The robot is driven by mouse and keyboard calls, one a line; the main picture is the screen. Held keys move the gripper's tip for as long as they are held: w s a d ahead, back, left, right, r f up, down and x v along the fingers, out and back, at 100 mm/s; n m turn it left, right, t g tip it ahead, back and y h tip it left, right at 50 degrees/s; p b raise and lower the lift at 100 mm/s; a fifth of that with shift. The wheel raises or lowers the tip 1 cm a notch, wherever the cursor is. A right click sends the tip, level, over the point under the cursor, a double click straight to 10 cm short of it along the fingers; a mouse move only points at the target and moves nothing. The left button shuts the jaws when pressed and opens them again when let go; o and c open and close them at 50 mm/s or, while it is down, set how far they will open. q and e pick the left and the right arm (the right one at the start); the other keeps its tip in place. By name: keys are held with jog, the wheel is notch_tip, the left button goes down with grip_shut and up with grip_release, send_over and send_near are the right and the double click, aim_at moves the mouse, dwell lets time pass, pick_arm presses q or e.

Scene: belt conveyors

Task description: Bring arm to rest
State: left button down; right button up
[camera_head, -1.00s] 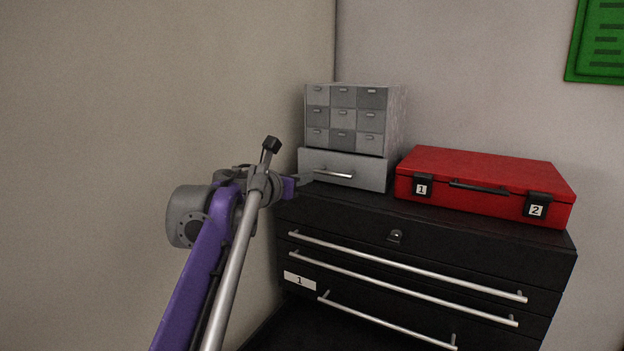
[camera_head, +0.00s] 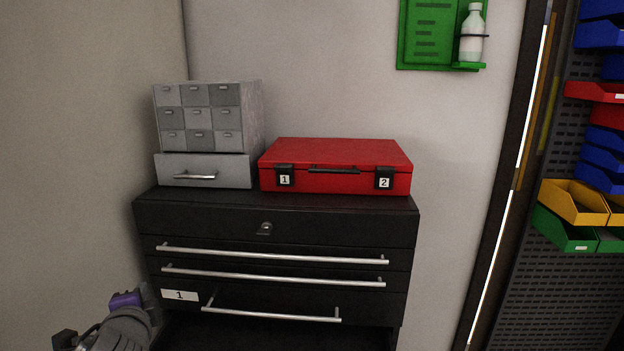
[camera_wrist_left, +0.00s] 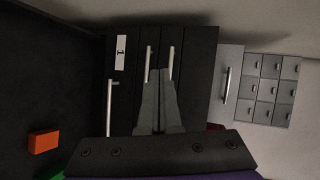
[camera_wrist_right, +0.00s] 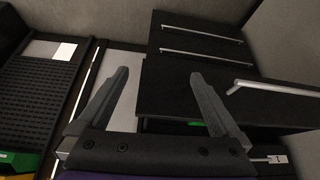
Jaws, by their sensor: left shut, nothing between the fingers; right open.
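My left arm (camera_head: 118,325) shows only in part at the lower left of the head view, in front of the black drawer cabinet (camera_head: 290,224). In the left wrist view my left gripper (camera_wrist_left: 158,75) has its fingers together, with nothing between them, facing the cabinet fronts. My right gripper is out of the head view. In the right wrist view my right gripper (camera_wrist_right: 158,74) is open and empty, its fingers wide apart, with dark cabinet panels beyond them.
A grey small-drawer unit (camera_head: 203,122) and a red case (camera_head: 335,155) stand on the cabinet. An orange block (camera_wrist_left: 43,142) lies on a dark surface in the left wrist view. Colored bins (camera_head: 575,203) hang on the right; a green holder (camera_head: 424,35) is on the wall.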

pick_arm(q)
jog(key=s+d+f+n+g+h, duration=0.2)
jog(key=s+d+f+n, duration=0.2)
jog(key=f, duration=0.5)
jog(key=s+d+f+n+g+h, duration=0.2)
jog(key=s+d+f+n+g, duration=0.1)
jog(key=s+f, duration=0.6)
jog(key=s+d+f+n+g+h, duration=0.1)
jog(key=s+d+f+n+g, duration=0.1)
jog(key=s+d+f+n, duration=0.3)
notch_tip(320, 180, down, 4)
jog(key=shift+s+d+f+n+g+h, duration=0.2)
jog(key=shift+s+d+n+g+h, duration=0.2)
jog(key=shift+s+d, duration=0.55)
jog(key=shift+w, duration=0.1)
